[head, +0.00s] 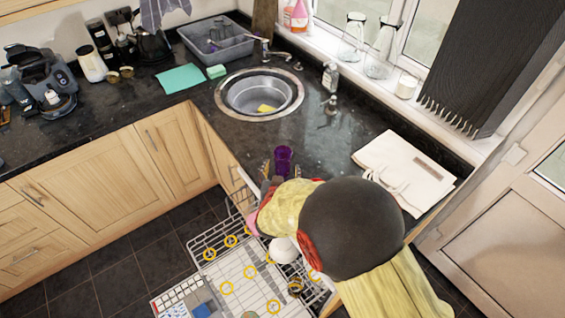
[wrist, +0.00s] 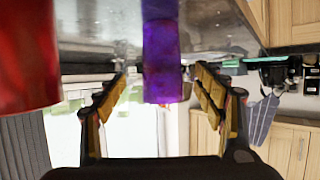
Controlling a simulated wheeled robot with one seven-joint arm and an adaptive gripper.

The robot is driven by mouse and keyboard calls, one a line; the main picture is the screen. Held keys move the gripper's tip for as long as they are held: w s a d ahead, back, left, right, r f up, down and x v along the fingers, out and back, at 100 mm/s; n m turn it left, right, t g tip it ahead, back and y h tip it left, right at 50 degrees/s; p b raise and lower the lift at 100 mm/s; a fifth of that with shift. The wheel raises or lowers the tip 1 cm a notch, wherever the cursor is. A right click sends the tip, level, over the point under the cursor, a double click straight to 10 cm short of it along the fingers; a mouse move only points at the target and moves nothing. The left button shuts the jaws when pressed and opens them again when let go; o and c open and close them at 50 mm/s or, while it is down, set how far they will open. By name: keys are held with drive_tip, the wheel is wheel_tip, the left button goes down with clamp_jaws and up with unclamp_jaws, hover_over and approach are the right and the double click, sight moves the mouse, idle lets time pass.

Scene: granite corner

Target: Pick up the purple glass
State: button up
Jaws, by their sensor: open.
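The purple glass (head: 283,158) stands on the dark granite counter near its front edge, below the sink. In the wrist view, which looks upside down, the purple glass (wrist: 161,62) hangs in the middle, between the two finger lines. My gripper (head: 280,172) is open, just on the near side of the glass. In the wrist view my gripper (wrist: 162,82) has its fingers apart, one on each side of the glass, with a visible gap to each. Whether the glass is fully between the fingertips is hard to tell.
A red cylindrical thing (wrist: 27,55) stands close beside the glass in the wrist view; my arm seems to hide it from the head. The sink (head: 259,92) lies beyond, a white folded cloth (head: 402,168) to the right. An open dishwasher rack (head: 235,275) is below.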

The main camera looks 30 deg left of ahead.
sight(281, 166)
drive_tip(key=x, duration=0.5)
drive_tip(key=shift+w+a+f+b, duration=0.1)
drive_tip(key=shift+a+b, duration=0.15)
drive_tip(key=shift+b, duration=0.15)
drive_tip(key=shift+w, duration=0.25)
drive_tip(key=shift+c, duration=1.3)
drive_tip(key=c, duration=1.1)
drive_tip(key=shift+c, duration=0.5)
